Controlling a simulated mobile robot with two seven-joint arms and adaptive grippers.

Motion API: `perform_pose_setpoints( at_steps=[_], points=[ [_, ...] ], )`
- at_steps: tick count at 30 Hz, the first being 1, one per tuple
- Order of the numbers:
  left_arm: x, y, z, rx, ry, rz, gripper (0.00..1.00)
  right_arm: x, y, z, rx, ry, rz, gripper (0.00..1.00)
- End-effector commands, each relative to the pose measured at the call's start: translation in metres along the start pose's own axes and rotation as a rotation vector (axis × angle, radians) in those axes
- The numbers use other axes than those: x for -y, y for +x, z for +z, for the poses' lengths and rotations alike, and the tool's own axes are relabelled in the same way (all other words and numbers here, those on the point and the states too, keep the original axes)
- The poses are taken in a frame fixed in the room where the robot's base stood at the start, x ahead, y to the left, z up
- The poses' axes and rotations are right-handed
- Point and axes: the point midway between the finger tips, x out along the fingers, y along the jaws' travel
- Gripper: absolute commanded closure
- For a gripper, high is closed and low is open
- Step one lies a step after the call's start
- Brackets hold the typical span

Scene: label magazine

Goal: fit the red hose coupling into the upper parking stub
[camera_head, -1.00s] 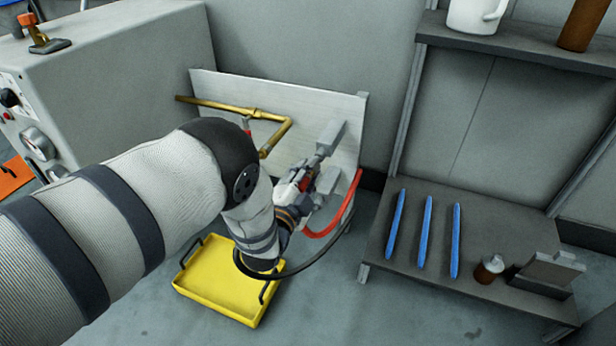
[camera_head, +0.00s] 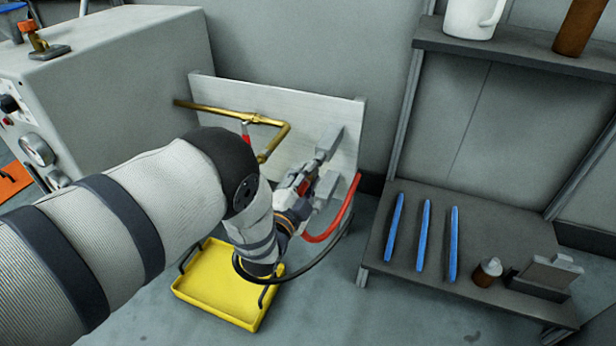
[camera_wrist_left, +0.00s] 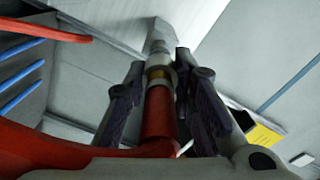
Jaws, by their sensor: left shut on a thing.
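My left gripper (camera_head: 304,184) is at the pale upright panel (camera_head: 222,90). In the left wrist view its two dark fingers (camera_wrist_left: 160,98) are shut on the red hose coupling (camera_wrist_left: 158,115), one on each side. A brass ring and pale collar show at the coupling's far end. Directly beyond, in line with it, is a grey angular parking stub (camera_wrist_left: 160,38); I cannot tell whether the coupling is seated on it. In the head view the upper stub (camera_head: 330,142) and a lower grey block (camera_head: 326,184) stick out from the panel. My right gripper is out of view.
A red hose (camera_head: 343,215) curves below the panel's right edge. A brass pipe (camera_head: 225,112) crosses the panel. A yellow tray (camera_head: 215,294) lies on the floor below. A grey shelf (camera_head: 490,225) with blue rods (camera_head: 423,235) stands at right, a machine cabinet (camera_head: 120,90) at left.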

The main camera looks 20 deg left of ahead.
Motion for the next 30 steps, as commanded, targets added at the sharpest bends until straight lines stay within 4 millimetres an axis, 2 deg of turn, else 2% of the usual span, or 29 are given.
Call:
perform_pose_setpoints(
  at_steps=[19, 30],
  points=[
    [0.0002, 0.0003, -0.0001, 0.0, 0.0, -0.001, 1.0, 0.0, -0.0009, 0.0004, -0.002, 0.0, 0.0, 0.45],
    [-0.0001, 0.0087, 0.0001, -0.001, 0.0, -0.002, 1.0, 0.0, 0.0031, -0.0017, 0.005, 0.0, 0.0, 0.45]
  ],
)
